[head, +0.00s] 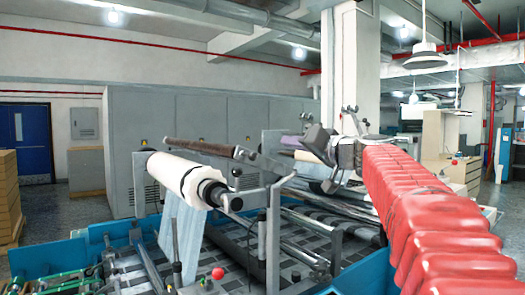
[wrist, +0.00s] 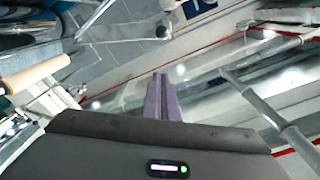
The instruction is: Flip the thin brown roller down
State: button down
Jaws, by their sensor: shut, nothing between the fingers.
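The thin brown roller (head: 205,147) shows in the head view as a dark brown rod. It lies nearly level above and behind the thick white roll (head: 178,172), its right end at a metal bracket. My gripper (head: 284,141) is to the right of the roller's right end, apart from it in the picture, with purple fingers pointing left. In the wrist view the purple fingers (wrist: 161,78) are together, with nothing between them. A tan roll (wrist: 38,75) shows at the left of the wrist view; I cannot tell which roll it is.
A red knob (head: 217,273) sits low at the front of the machine. The blue machine frame (head: 60,258) surrounds the checkered bed. Grey cabinets (head: 205,120) stand behind. A metal bar (wrist: 265,112) crosses the right of the wrist view.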

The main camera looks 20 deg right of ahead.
jog(key=shift+r+n, duration=0.1)
jog(key=shift+n, duration=0.3)
jog(key=shift+w, duration=0.1)
jog(key=w+a+f, duration=0.2)
jog(key=w+a, duration=0.2)
jog(key=w, duration=0.6)
jog(key=shift+w+a+f, duration=0.15)
jog(key=shift+a+f, duration=0.05)
jog(key=shift+f, duration=0.2)
dwell(0.4)
jog(key=shift+d, duration=0.1)
